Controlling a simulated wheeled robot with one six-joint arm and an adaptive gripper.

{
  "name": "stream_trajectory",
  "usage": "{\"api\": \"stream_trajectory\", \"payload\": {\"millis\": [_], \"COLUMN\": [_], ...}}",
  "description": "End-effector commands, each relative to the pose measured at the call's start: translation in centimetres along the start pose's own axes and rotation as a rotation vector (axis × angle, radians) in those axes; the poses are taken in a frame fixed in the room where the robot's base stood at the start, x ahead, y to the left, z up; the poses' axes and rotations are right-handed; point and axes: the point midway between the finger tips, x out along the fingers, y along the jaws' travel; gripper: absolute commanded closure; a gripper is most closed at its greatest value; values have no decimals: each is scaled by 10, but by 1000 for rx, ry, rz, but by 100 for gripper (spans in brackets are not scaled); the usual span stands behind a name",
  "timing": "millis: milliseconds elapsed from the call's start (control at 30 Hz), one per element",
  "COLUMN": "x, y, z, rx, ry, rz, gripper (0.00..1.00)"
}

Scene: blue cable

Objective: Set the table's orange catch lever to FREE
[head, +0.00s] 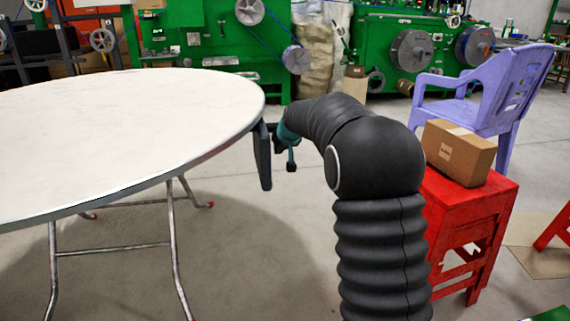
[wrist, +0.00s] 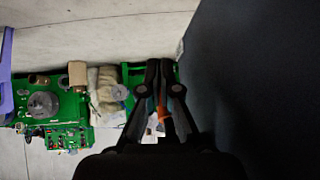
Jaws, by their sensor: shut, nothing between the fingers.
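The white round table (head: 130,120) fills the left of the head view. My arm reaches to its right edge, where a dark upright panel (head: 263,160) shows beside the rim. A large dark surface also fills the right of the wrist view (wrist: 260,70). My gripper (wrist: 159,66) is shut and empty, its dark fingers together close beside that surface. A small orange piece (wrist: 161,112) shows through the gap between the finger links; I cannot tell whether it is the catch lever or something behind. No lever marking or FREE label is readable.
A red stool (head: 468,215) with a cardboard box (head: 459,152) and a purple chair (head: 505,95) stand right of my arm. Green machines (head: 200,45) line the back. The table's metal legs (head: 170,240) spread below; the floor between table and stool is clear.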

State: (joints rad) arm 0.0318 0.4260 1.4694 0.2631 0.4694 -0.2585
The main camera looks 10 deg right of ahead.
Motion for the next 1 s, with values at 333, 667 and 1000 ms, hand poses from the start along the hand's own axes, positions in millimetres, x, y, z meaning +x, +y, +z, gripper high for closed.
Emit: {"api": "stream_trajectory", "payload": {"millis": [333,667,1000], "x": [-11,-36,-46], "y": [8,6,9], "z": [45,97,117], "rx": [3,-3,-2], "ry": [-1,-2,-1], "rz": [0,-4,-2], "gripper": [100,100,100]}}
